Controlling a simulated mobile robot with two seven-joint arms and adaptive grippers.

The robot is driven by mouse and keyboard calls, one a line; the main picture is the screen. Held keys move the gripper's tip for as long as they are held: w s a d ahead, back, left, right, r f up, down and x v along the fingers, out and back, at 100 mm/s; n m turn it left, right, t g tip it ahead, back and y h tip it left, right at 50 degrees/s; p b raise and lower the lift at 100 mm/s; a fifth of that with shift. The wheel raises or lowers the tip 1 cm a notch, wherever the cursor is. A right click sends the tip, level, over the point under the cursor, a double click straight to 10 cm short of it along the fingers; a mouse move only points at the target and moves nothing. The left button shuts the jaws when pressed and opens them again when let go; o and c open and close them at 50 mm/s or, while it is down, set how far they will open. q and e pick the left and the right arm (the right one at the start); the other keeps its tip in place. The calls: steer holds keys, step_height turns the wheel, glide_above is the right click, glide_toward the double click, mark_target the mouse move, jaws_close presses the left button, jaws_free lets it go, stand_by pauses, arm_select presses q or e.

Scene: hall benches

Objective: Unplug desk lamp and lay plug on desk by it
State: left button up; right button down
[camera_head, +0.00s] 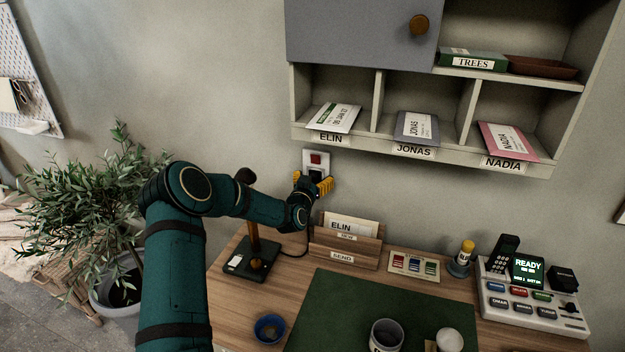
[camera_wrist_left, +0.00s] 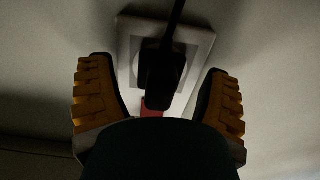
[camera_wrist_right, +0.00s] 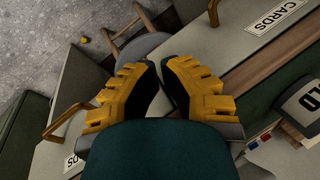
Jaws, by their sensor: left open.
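The black plug (camera_wrist_left: 160,78) sits in the white wall socket (camera_wrist_left: 207,42), with its cord running up in the left wrist view. The socket (camera_head: 326,158) has a red switch and is on the wall below the shelf. My left gripper (camera_head: 314,184) is at the socket, and its open fingers (camera_wrist_left: 158,95) are on either side of the plug, apart from it. The desk lamp (camera_head: 252,268) stands on the desk, its upper part largely hidden behind my left arm. My right gripper (camera_wrist_right: 161,78) is shut and empty, away from the socket.
A letter holder (camera_head: 345,258) stands on the desk below the socket. A blue bowl (camera_head: 269,328), a green mat (camera_head: 345,300) and a phone console (camera_head: 530,300) are also on the desk. Bare wood shows around the lamp base. A potted plant (camera_head: 85,210) stands left.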

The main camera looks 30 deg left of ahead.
arm_select(q)
steer(key=shift+b, duration=0.45)
stand_by(0.3)
jaws_close()
steer(key=shift+r, duration=0.1)
steer(key=shift+s, duration=0.2)
steer(key=shift+s+d, duration=0.1)
steer(key=shift+s, duration=0.05)
steer(key=shift+v, duration=2.6)
